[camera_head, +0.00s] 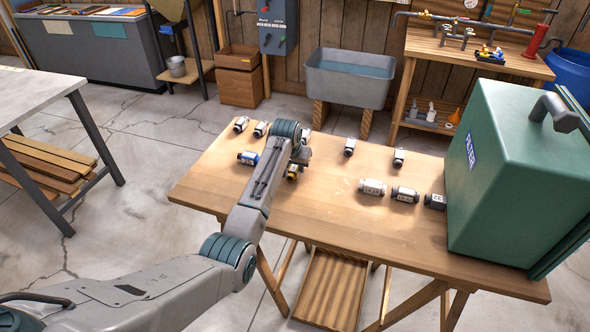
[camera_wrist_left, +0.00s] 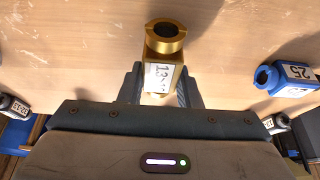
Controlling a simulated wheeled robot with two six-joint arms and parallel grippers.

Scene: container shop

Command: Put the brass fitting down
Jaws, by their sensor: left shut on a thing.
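The brass fitting (camera_wrist_left: 166,38) is a gold piece with a ring-shaped end and a white label that seems to read 13. My left gripper (camera_wrist_left: 156,80) is shut on its labelled body, with a finger on each side. In the head view the left gripper (camera_head: 297,165) is over the left part of the wooden table (camera_head: 330,220). Only a small gold part of the brass fitting (camera_head: 292,176) shows there, below my wrist. It is at or just above the tabletop; I cannot tell if it touches. My right gripper is not in view.
A blue fitting (camera_head: 248,157) lies left of my gripper. Several grey fittings stand or lie around, including white-bodied (camera_head: 372,187) and dark ones (camera_head: 405,194) to the right. A large green cabinet (camera_head: 520,175) fills the table's right end. The front middle is clear.

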